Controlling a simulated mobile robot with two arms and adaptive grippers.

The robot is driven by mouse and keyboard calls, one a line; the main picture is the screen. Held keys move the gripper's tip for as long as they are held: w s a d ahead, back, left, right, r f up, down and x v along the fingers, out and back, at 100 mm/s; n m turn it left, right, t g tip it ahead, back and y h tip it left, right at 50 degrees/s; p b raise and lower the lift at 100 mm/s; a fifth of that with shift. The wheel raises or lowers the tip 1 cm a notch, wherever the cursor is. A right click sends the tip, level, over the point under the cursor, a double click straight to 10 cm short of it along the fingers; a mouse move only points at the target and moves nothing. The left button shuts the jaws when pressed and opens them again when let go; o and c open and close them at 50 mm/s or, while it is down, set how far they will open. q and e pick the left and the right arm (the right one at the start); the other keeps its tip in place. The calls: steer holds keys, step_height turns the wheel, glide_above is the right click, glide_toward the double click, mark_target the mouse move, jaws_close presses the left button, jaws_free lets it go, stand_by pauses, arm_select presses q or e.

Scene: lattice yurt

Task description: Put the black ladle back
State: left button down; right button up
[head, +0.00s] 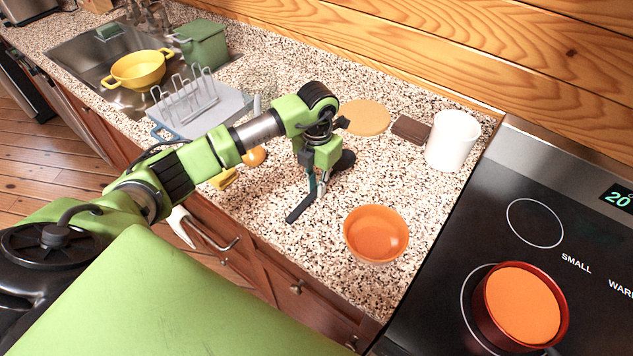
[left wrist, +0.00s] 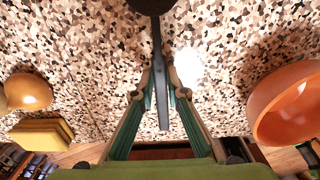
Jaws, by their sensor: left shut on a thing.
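The black ladle shows in the head view with its handle (head: 299,208) below my gripper and its bowl (head: 346,160) just behind it. In the left wrist view the handle (left wrist: 156,45) runs between my fingers, and the bowl (left wrist: 151,5) is cut off at the top edge. My left gripper (head: 318,190) is shut on the handle, low over the speckled counter. Its fingers also show in the left wrist view (left wrist: 159,80). Whether the ladle touches the counter I cannot tell. My right gripper is not in view. The white canister (head: 453,142) stands upright near the back wall, its inside hidden.
An orange bowl (head: 376,234) sits right of the gripper. A brown block (head: 411,129) and a tan round board (head: 364,117) lie behind. A red pot (head: 485,318) stands on the stove (head: 480,205). A dish rack (head: 190,100), orange fruit (head: 254,156) and yellow sponge (head: 223,179) are left.

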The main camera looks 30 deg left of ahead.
arm_select(q)
steer(key=shift+f, duration=0.2)
steer(key=c, duration=2)
jaws_free()
steer(key=shift+r, duration=0.1)
steer(key=shift+r, duration=0.25)
steer(key=shift+r+b, duration=2.15)
steer(key=shift+r, duration=3.75)
